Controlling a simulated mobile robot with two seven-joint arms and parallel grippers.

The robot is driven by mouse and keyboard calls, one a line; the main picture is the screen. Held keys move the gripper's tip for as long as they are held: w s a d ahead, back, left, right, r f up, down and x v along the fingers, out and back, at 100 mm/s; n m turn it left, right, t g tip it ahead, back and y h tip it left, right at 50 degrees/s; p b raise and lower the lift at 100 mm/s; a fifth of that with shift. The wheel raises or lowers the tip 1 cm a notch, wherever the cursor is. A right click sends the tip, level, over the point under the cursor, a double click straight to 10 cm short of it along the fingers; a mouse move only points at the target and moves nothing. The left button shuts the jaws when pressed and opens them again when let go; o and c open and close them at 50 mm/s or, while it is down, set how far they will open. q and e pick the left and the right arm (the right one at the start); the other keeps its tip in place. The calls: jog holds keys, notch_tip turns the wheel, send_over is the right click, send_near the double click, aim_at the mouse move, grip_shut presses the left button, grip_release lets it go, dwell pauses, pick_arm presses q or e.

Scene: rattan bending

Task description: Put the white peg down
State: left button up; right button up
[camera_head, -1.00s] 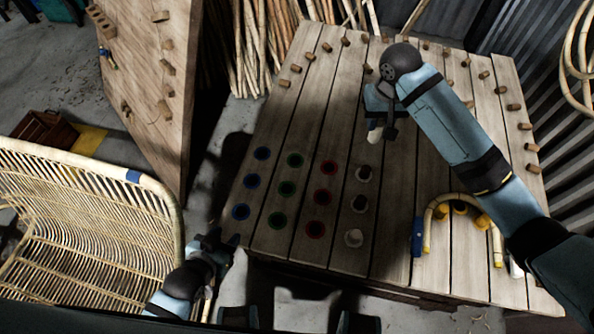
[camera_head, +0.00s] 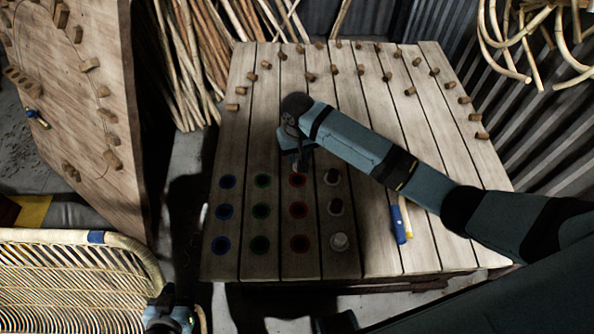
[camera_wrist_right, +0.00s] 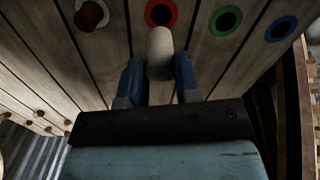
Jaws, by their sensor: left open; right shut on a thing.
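My right gripper (camera_head: 298,160) is shut on the white peg (camera_wrist_right: 160,52) over the board. The peg's end is close to a red-ringed hole (camera_wrist_right: 161,12) in the right wrist view; I cannot tell whether it touches the board. In the head view the gripper is over the far end of the red-ringed column (camera_head: 298,210), and its fingers mostly hide the peg. A brown peg (camera_wrist_right: 91,15) stands in the neighbouring white-ringed hole. My left gripper (camera_head: 170,318) is open and empty at the lower left, away from the board.
The plank table (camera_head: 370,240) also has green-ringed (camera_head: 261,211) and blue-ringed holes (camera_head: 223,211). Several wooden blocks line its far part. A blue-handled tool (camera_head: 399,225) lies right of the holes. A rattan seat (camera_head: 60,285) stands at the lower left.

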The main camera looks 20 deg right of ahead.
aim_at(298, 155)
notch_tip(298, 155, down, 9)
jog(key=shift+r, duration=0.2)
jog(key=shift+f, duration=0.15)
jog(key=o, duration=0.9)
notch_tip(298, 155, up, 12)
jog(key=shift+r, duration=0.2)
dwell(0.4)
